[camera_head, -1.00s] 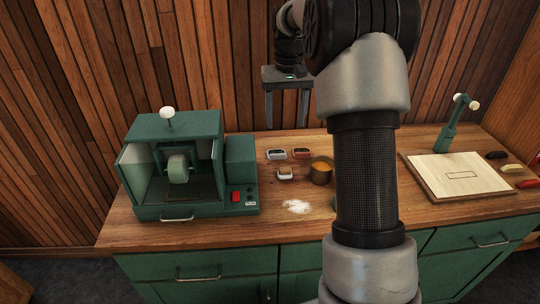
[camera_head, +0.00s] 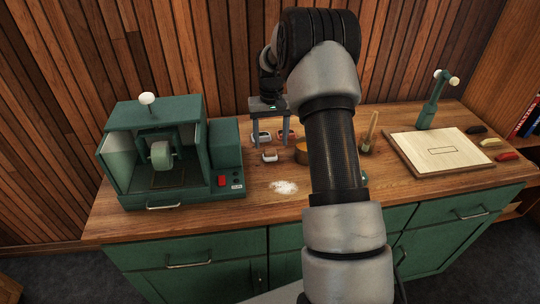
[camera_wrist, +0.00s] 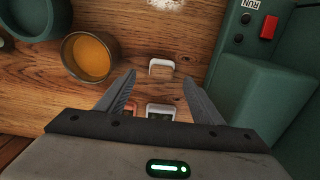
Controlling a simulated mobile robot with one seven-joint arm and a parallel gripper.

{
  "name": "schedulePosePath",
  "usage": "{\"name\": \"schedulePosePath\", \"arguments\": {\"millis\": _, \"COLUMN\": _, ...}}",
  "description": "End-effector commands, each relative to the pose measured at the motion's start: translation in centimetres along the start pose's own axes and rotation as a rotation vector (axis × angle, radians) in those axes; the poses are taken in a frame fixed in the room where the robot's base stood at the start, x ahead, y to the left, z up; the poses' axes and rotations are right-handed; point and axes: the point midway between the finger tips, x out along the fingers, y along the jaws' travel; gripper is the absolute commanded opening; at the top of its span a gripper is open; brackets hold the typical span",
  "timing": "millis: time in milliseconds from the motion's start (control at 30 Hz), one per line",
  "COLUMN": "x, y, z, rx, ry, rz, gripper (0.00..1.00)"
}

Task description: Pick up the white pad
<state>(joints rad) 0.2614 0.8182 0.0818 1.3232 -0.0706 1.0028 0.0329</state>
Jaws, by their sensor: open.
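The white pad, a small block with a pale rim and a brownish face (camera_head: 269,156), lies on the wooden counter in front of two other small blocks. In the wrist view the white pad (camera_wrist: 161,62) lies just beyond the fingertips, roughly centred between them. My gripper (camera_head: 272,144) points down behind and above the pad, with its fingers apart. In the wrist view my gripper (camera_wrist: 159,76) is open with nothing held between the fingers. I cannot tell its exact height above the counter.
A green buffing machine (camera_head: 225,158) stands left of the pad. A cup with orange contents (camera_wrist: 88,56) is close on the other side. A block with a dark middle (camera_wrist: 160,112) and a reddish one (camera_wrist: 131,108) lie by the fingers. White powder (camera_head: 284,187) lies in front.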

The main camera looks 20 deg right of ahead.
Motion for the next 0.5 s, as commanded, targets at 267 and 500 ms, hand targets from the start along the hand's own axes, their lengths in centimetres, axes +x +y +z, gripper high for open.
{"name": "schedulePosePath", "arguments": {"millis": 267, "x": 3.4, "y": -0.4, "z": 0.2, "rx": -0.001, "ry": -0.004, "rz": 0.0, "gripper": 0.61}}
{"name": "schedulePosePath", "arguments": {"millis": 500, "x": 5.3, "y": -0.3, "z": 0.1, "rx": -0.001, "ry": -0.001, "rz": 0.0, "gripper": 0.61}}
